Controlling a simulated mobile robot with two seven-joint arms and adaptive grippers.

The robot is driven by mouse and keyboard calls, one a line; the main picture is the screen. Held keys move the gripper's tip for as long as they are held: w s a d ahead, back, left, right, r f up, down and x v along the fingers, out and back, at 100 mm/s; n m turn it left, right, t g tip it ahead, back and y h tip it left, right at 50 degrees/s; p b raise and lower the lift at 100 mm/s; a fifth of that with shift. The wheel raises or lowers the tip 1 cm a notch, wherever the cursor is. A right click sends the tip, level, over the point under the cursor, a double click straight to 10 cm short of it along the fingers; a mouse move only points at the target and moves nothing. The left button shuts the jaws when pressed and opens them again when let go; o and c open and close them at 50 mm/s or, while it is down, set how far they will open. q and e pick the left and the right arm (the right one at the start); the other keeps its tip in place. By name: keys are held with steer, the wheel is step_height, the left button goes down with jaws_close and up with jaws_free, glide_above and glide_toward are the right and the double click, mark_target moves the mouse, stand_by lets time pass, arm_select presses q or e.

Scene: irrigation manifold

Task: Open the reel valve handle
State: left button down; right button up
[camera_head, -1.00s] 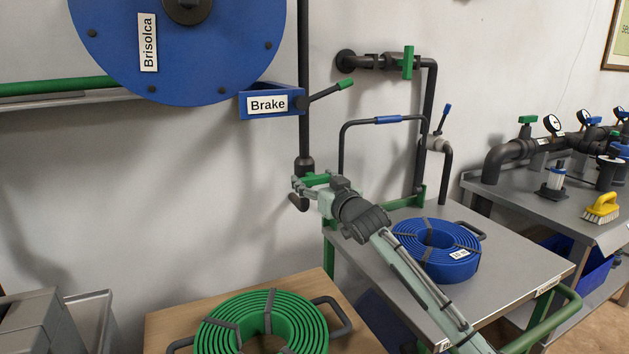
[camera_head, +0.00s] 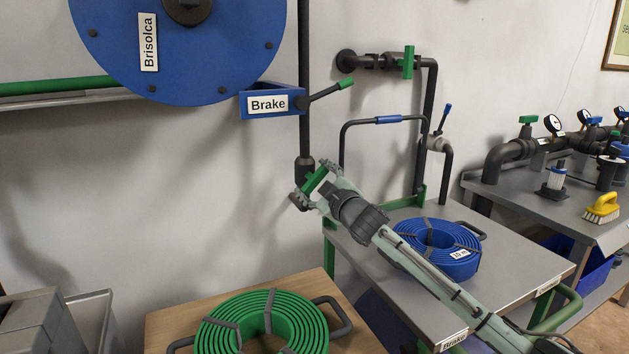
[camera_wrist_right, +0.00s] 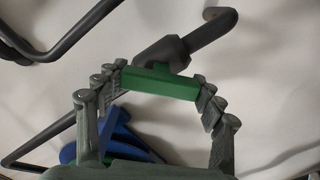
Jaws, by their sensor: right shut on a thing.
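The green reel valve handle (camera_head: 317,178) sits at the lower end of the dark vertical pipe below the reel. It is tilted, with its right end higher. My right gripper (camera_head: 311,184) is shut on it, one finger at each end. In the right wrist view, the green handle (camera_wrist_right: 158,82) spans between the two fingers, and the dark valve body shows behind it. My left gripper is in neither view.
The blue reel (camera_head: 190,55) and the brake box (camera_head: 268,104) are above. A blue hose coil (camera_head: 437,249) lies on the grey cart (camera_head: 500,262) beneath my right arm. A green hose coil (camera_head: 262,325) lies on a wooden top. The wall left of the valve is clear.

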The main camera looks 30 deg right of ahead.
steer(key=n, duration=0.5)
steer(key=shift+n, duration=0.3)
steer(key=shift+f+n, duration=0.15)
steer(key=shift+n, duration=2.05)
steer(key=o, duration=1.2)
steer(key=s, duration=1.2)
steer(key=shift+a, duration=0.35)
